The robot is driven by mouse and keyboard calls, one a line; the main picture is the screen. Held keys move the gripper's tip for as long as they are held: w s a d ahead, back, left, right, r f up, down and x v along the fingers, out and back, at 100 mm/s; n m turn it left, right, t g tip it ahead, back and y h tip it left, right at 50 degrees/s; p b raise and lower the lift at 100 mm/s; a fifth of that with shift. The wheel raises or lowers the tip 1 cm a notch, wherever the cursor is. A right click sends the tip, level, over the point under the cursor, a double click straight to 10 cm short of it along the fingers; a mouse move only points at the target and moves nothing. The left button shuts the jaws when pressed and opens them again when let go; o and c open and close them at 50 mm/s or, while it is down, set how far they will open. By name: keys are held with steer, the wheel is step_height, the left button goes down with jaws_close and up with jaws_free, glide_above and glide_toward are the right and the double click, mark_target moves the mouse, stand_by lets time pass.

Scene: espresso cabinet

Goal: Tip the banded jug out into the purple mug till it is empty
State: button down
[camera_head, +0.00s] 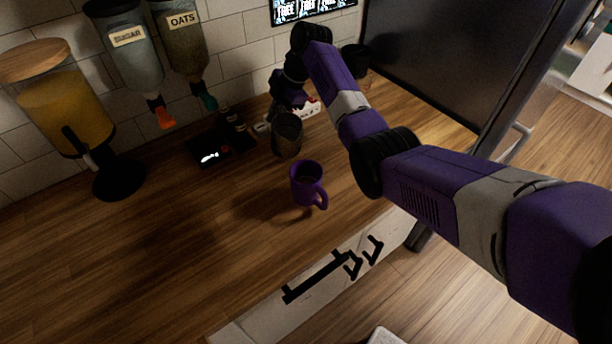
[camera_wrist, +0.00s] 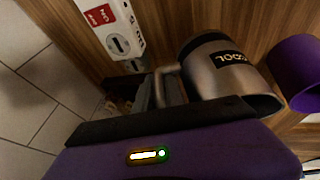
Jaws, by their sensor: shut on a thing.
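The banded jug (camera_head: 287,136) is dark metal. In the wrist view the jug (camera_wrist: 220,76) shows a black label reading "COOL" and a handle to the left. My gripper (camera_wrist: 166,90) is shut on that handle; its fingers are small and dark in the head view. The jug is roughly upright, just behind and left of the purple mug (camera_head: 306,186), apart from it. Whether its base touches the counter, I cannot tell. The mug stands upright on the counter with its handle to the front right; part of it (camera_wrist: 298,72) shows in the wrist view. The jug's contents are hidden.
A black scale-like device (camera_head: 212,152) with a lit display lies left of the jug. A yellow-filled dispenser (camera_head: 66,108) and sugar and oats dispensers (camera_head: 128,48) stand left. The wooden counter (camera_head: 150,245) is clear at front left.

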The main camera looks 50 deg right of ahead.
steer(key=shift+w+d+f+g+y+b, duration=0.1)
steer(key=shift+w+f+g+y+b, duration=0.2)
steer(key=shift+b, duration=0.35)
steer(key=shift+w+d+f+g+b, duration=0.1)
steer(key=shift+f+b, duration=0.25)
steer(key=shift+b, duration=0.25)
steer(key=shift+w+r+g+b, duration=0.1)
steer(key=shift+r+g+b, duration=0.15)
steer(key=shift+b, duration=0.9)
steer(key=shift+w+d+f+g+b, duration=0.1)
steer(key=shift+d+g+b, duration=0.15)
steer(key=shift+b, duration=0.65)
steer(key=shift+y+b, duration=0.3)
steer(key=shift+b, duration=0.15)
steer(key=shift+a+r+m+b, duration=0.1)
steer(key=shift+r+m+b, duration=0.2)
steer(key=shift+b, duration=0.65)
steer(key=shift+r, duration=0.1)
